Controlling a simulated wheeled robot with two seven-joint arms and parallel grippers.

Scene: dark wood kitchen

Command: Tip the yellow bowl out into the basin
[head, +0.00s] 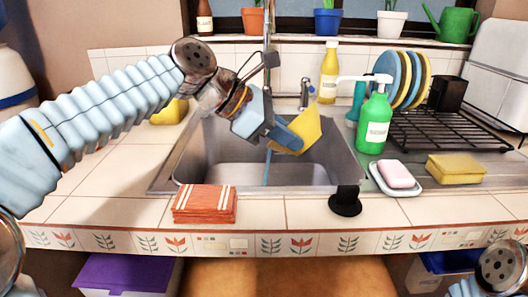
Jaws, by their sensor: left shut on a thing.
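The yellow bowl (302,132) is over the basin, strongly tilted, with part of it hidden behind my left gripper. My left gripper (290,136) comes in from the left and is shut on the bowl. The steel basin (215,150) lies below, set into the tiled counter. A thin blue streak (267,167) shows below the gripper in the basin; I cannot tell what it is. Of my right arm only a part shows at the lower right corner, and its gripper is out of view.
A folded orange cloth (205,204) lies at the basin's front edge, with a black stopper (345,201) to its right. A green soap bottle (374,122), pink soap (396,174), yellow sponge (456,168) and dish rack (440,132) stand right. The faucet (305,95) rises behind the basin.

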